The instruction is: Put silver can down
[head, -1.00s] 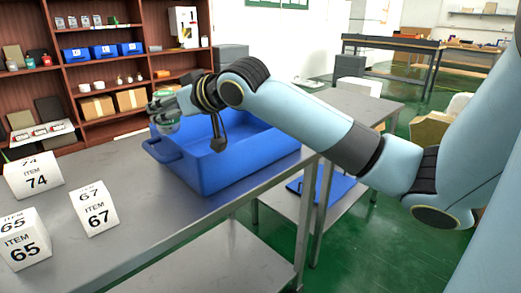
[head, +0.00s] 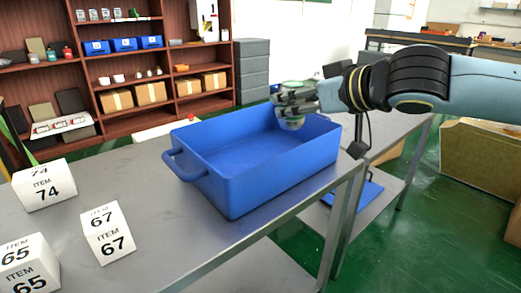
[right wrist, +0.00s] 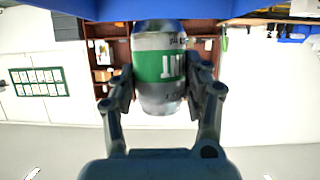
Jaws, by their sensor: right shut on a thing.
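The silver can with a green band (right wrist: 160,68) sits between the two fingers of my right gripper (right wrist: 162,88) in the right wrist view. In the head view, my right gripper (head: 288,103) is shut on the can (head: 291,123) over the far right part of the blue bin (head: 268,182). The can's lower end shows below the fingers, around the height of the bin's far rim; I cannot tell whether it touches the bin. The bin's visible floor is empty. My left gripper is not in view.
The bin stands on a grey metal table (head: 150,228). White number blocks 74 (head: 44,186), 67 (head: 106,232) and 65 (head: 28,264) stand at the left. A brown shelf (head: 120,73) with boxes is behind. A lower table with a blue item (head: 352,194) is at the right.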

